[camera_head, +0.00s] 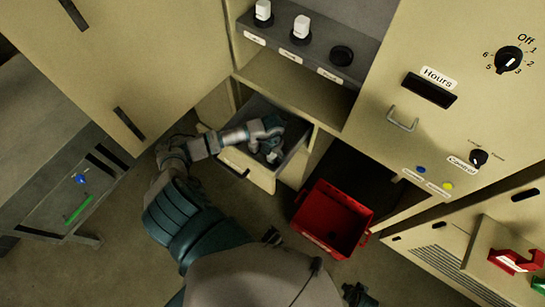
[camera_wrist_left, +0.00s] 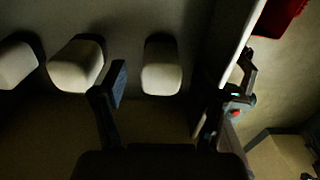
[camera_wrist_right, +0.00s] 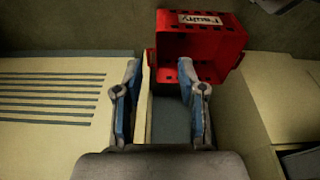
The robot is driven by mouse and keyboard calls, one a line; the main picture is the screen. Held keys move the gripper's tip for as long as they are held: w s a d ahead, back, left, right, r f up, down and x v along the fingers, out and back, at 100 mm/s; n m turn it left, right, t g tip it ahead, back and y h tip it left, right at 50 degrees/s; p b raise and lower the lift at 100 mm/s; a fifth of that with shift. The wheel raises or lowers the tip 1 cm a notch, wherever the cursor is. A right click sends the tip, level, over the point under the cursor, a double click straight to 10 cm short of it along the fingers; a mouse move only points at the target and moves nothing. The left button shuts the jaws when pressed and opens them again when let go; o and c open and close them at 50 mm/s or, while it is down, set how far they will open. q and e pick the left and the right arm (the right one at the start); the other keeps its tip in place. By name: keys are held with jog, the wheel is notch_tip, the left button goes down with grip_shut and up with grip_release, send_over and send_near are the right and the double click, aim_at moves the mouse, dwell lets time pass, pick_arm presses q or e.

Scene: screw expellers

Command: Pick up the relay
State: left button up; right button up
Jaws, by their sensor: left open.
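Several pale rounded blocks that look like relays lie in a row in the left wrist view; the rightmost relay (camera_wrist_left: 160,66) is between my left gripper's fingers. My left gripper (camera_wrist_left: 172,90) is open, with a gap on each side of that relay. In the head view my left gripper (camera_head: 268,144) is down inside the pulled-out drawer (camera_head: 262,178) and hides much of its contents. Two white relays (camera_head: 301,27) stand upright in the shelf panel, beside an empty round socket (camera_head: 342,55). My right gripper (camera_wrist_right: 160,95) is open and empty in the right wrist view.
A red bin (camera_head: 325,232) stands on the floor right of the drawer; it shows a "Faulty" label in the right wrist view (camera_wrist_right: 200,45). An open cabinet door (camera_head: 130,60) is at the left. A control panel (camera_head: 440,110) is at the right.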

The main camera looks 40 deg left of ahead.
pick_arm(q)
jog(key=c, duration=1.3)
